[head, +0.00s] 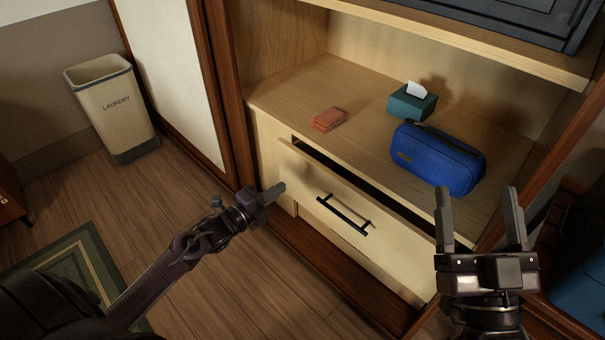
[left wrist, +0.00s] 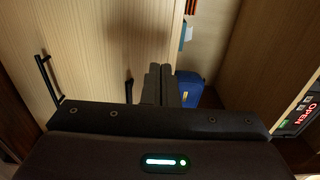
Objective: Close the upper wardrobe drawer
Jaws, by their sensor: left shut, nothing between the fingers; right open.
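The upper wardrobe drawer (head: 380,250) has a pale wood front with a black bar handle (head: 343,215). It stands partly open, with a dark gap along its top edge below the shelf. A pale wood front with a black handle (left wrist: 48,78) also fills the left of the left wrist view. My left gripper (head: 277,190) is shut and empty, near the left end of the drawer front. Its closed fingers (left wrist: 162,85) also show in the left wrist view; I cannot tell whether they touch the drawer. My right gripper (head: 481,215) is open and empty, in front of the drawer's right end.
On the shelf (head: 300,85) above the drawer are a blue bag (head: 437,158), a teal tissue box (head: 411,103) and a small orange-red stack (head: 329,119). A laundry bin (head: 112,107) stands at the left. A green rug (head: 85,265) lies on the otherwise open floor.

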